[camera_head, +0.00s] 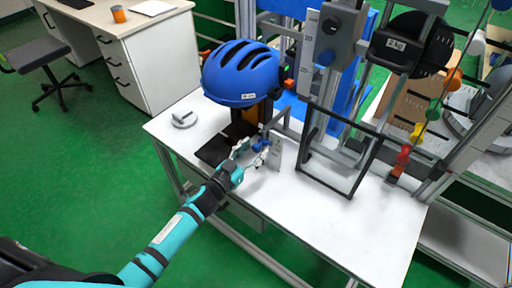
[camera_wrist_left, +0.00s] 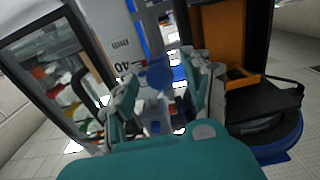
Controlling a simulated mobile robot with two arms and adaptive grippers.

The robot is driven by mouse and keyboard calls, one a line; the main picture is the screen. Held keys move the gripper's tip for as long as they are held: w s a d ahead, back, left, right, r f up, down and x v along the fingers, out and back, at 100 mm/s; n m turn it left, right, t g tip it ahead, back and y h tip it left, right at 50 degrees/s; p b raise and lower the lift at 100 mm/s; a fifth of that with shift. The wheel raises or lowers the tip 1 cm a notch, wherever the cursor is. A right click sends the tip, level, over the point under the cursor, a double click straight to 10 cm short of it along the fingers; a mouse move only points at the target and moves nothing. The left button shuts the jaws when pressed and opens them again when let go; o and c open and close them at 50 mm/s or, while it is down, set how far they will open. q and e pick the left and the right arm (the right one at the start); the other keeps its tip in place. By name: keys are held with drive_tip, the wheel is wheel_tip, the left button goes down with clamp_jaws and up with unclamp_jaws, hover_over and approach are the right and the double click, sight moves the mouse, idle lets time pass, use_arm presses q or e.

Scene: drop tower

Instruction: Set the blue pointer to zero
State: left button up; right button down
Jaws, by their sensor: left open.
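My left gripper (camera_head: 252,152) reaches over the white table at the front of the tower. It is open, its fingers spread towards a small blue part (camera_head: 262,145), probably the blue pointer, at a grey upright plate (camera_head: 276,153). In the left wrist view a round blue part (camera_wrist_left: 158,75) shows between the fingers of the left gripper (camera_wrist_left: 155,92), beside a pale plate (camera_wrist_left: 118,48) with dark figures. I cannot tell whether the fingers touch it. The pointer's exact reading cannot be made out. My right gripper is not in view.
A blue helmet (camera_head: 241,73) sits on a stand just behind the gripper. A dark upright frame (camera_head: 344,185) stands to the right on the white table (camera_head: 374,234). The table's front right is clear.

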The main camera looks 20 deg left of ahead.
use_arm(q)
drive_tip(key=shift+x, duration=0.85)
drive_tip(key=shift+c, duration=0.4)
clamp_jaws()
